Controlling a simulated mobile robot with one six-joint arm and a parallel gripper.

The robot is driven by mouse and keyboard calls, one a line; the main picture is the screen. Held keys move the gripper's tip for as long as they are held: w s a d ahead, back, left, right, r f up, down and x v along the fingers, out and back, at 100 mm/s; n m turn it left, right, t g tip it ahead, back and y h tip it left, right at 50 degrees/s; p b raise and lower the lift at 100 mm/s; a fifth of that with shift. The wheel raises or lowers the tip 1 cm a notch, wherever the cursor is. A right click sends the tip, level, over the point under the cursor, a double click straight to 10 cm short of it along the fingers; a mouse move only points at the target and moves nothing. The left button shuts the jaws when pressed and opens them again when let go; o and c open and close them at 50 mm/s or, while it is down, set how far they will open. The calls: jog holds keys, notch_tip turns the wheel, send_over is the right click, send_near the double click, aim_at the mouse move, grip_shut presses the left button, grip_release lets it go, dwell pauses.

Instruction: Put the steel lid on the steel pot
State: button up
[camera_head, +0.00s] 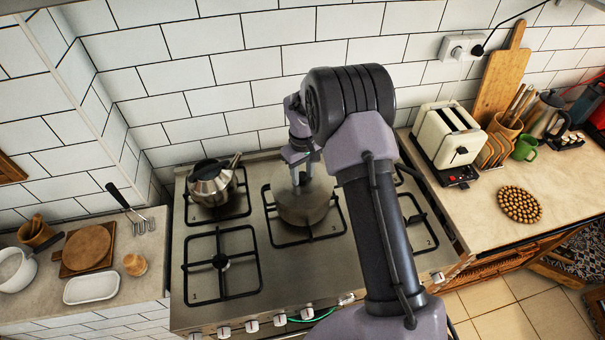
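My arm covers the area to the right of the pot.
The left front burner (221,262) is empty. A cream toaster (449,140) stands on the right counter. A white dish (91,287) and a wooden board (86,248) lie on the left counter. A tiled wall closes the back.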

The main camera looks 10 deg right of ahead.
aim_at(302, 174)
jog(key=shift+s+f, duration=0.15)
jog(key=shift+f, duration=0.05)
notch_tip(302, 174, up, 12)
jog(key=p, duration=0.1)
jog(key=shift+r, duration=0.15)
jog(key=shift+a, duration=0.1)
jog(key=s+a+r+m+t+y+b, duration=0.15)
jog(key=s+r+m+t+b, duration=0.35)
jog(key=s+b, duration=0.7)
jog(key=s+a+f+m+b, duration=0.1)
jog(key=s+f+m+b, duration=0.1)
jog(key=s, duration=0.8)
jog(key=s+a+f+m+b, duration=0.1)
jog(key=s+f+b, duration=0.3)
jog(key=s, duration=0.6)
jog(key=shift+a+m+t+b, duration=0.15)
jog(key=shift+m+t+b, duration=0.25)
jog(key=shift+b, duration=0.5)
